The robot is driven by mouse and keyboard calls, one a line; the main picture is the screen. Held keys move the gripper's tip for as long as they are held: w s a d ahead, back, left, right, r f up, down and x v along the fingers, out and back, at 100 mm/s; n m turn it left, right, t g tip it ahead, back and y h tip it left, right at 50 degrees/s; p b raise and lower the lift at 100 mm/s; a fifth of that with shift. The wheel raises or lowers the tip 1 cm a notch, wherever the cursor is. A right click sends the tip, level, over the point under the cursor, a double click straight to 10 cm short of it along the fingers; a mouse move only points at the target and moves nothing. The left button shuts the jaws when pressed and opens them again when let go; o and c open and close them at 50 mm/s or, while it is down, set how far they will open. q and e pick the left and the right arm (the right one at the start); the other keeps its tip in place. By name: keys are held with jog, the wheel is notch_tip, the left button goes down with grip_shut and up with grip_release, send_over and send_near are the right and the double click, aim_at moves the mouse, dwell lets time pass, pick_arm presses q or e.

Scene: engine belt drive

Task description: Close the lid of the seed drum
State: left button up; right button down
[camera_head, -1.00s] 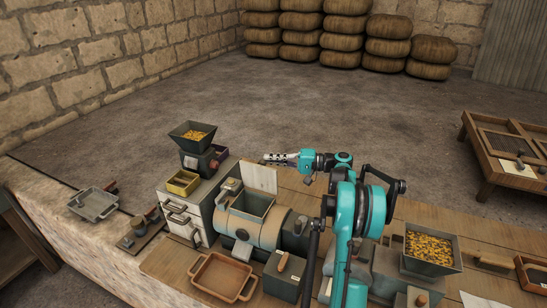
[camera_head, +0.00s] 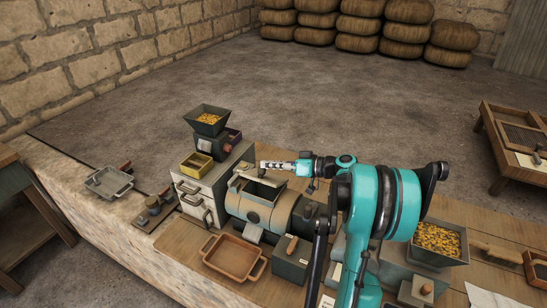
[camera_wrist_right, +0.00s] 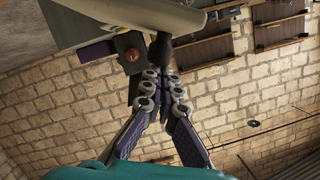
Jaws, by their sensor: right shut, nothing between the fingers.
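The seed drum (camera_head: 273,213) is a tan cylinder on the bench, with a dark square opening (camera_head: 258,191) on top. Its pale lid (camera_head: 268,176) shows as a narrow slanted panel above the back of the opening, so the lid is partly lowered and not flat on it. My right gripper (camera_head: 264,165) is shut and empty, at the lid's far upper side; whether it touches the lid is unclear. In the right wrist view the closed fingers (camera_wrist_right: 164,80) point at a dark knob-like part under a pale surface. My left gripper is not in view.
A brown tray (camera_head: 233,257) lies in front. A second grain hopper (camera_head: 437,241) is at right, beyond my arm.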

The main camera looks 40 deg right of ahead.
aim_at(263, 183)
jog(key=a+f+n, duration=0.1)
jog(key=s+a+f+n+h+b, duration=0.1)
jog(key=a+f+n, duration=0.1)
jog(key=shift+s+b, duration=0.25)
jog(key=shift+b, duration=0.05)
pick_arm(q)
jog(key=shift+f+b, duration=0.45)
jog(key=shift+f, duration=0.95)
pick_arm(e)
jog(key=shift+s+a+f+n+t+h, duration=0.15)
jog(key=shift+a+f+n+t+h, duration=0.2)
jog(key=shift+n, duration=0.3)
jog(key=shift+s+a+f+n+t+h, duration=0.1)
jog(key=shift+f+n+h, duration=0.3)
jog(key=shift+n, duration=0.25)
